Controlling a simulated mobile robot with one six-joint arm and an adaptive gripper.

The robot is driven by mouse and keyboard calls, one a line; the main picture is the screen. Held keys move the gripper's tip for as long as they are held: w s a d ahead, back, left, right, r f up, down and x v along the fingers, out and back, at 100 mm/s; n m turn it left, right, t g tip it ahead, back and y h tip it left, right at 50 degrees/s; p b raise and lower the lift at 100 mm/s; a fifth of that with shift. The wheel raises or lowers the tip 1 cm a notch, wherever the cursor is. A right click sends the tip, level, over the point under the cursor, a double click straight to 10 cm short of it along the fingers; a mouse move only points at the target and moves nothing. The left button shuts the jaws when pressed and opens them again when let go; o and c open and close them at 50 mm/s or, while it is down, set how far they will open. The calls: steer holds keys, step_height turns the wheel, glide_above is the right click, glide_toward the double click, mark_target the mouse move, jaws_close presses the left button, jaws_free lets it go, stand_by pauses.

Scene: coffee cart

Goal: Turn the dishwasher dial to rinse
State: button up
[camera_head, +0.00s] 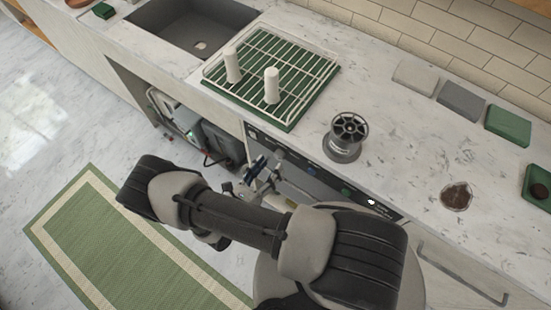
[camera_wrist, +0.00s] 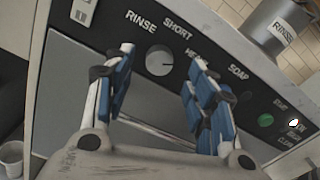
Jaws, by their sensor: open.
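The dishwasher's dark control panel (camera_head: 365,200) is under the counter edge in the head view; it also fills the wrist view (camera_wrist: 225,58). The round grey dial (camera_wrist: 159,61) sits near the panel's middle, under the labels RINSE, SHORT and a partly hidden one starting HE. A thin mark on the dial points right, toward the partly hidden label. My gripper (camera_wrist: 162,58) is open, its blue-padded fingers to the left and right of the dial. I cannot tell whether they touch it. My gripper (camera_head: 258,172) is in front of the panel in the head view.
A green button (camera_wrist: 265,120) and a lit white spot (camera_wrist: 293,122) are at the panel's right. A metal canister (camera_head: 345,145) stands on the counter above; its RINSE label shows in the wrist view (camera_wrist: 284,33). A rack (camera_head: 318,65) with two white cylinders stands left of it.

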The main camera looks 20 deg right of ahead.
mark_target(277, 157)
steer(key=shift+x, duration=2.2)
steer(key=c, duration=1.1)
steer(key=shift+o, duration=0.2)
